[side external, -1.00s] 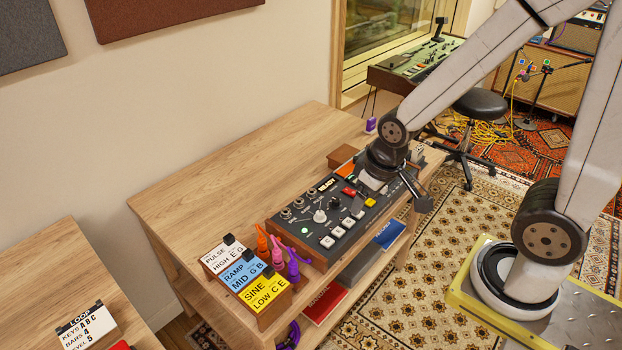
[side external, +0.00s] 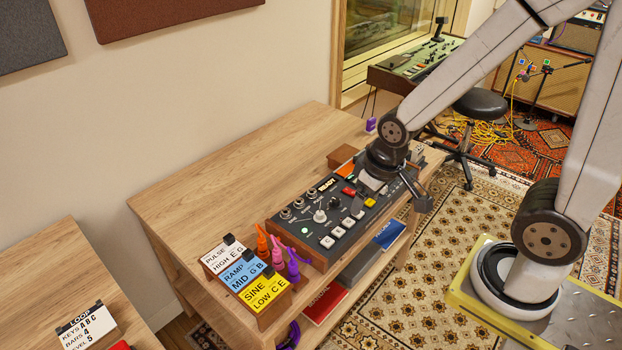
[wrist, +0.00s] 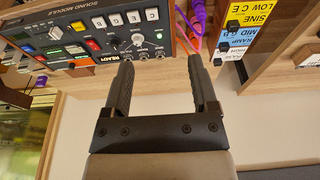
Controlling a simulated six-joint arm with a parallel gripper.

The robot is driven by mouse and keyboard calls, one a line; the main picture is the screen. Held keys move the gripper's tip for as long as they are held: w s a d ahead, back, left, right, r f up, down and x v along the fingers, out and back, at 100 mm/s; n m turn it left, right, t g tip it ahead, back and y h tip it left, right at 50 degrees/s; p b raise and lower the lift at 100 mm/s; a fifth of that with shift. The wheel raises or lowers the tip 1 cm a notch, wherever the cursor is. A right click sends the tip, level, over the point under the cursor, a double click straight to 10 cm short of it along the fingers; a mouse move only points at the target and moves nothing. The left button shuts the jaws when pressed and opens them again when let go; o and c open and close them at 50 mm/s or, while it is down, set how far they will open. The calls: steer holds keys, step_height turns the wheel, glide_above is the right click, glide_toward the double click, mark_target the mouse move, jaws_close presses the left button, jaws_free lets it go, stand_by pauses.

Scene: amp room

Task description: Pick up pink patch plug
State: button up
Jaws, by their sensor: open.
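The pink patch plug (side external: 278,256) stands upright in the side view, between the orange plug (side external: 262,241) and the purple plug (side external: 292,268). The three stand in a row between the label blocks and the sound module (side external: 335,222). My gripper (wrist: 160,65) is open and empty in the wrist view. In the side view my gripper is over the far right end of the module, well away from the plugs, and its fingers are hard to make out. In the wrist view the pink plug is small and partly hidden near the right fingertip, below the purple plug (wrist: 197,14).
The label blocks, PULSE (side external: 222,253), RAMP (side external: 242,269) and SINE (side external: 266,292), sit left of the plugs. A small brown box (side external: 342,157) stands behind the module. The wooden table (side external: 215,190) is bare behind the plugs. Books lie on the shelf below.

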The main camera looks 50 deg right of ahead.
steer(key=m+g, duration=0.2)
steer(key=m, duration=1.5)
glide_above(276, 249)
steer(key=f, duration=1.4)
steer(key=shift+s+d, duration=0.15)
steer(key=shift+s, duration=0.15)
steer(key=shift+w+a+f+m+g, duration=0.3)
steer(key=shift+f+m, duration=0.2)
steer(key=shift+f, duration=0.1)
steer(key=shift+f, duration=0.1)
steer(key=shift+f, duration=1.2)
steer(key=shift+d+f, duration=0.2)
steer(key=shift+f, duration=2.4)
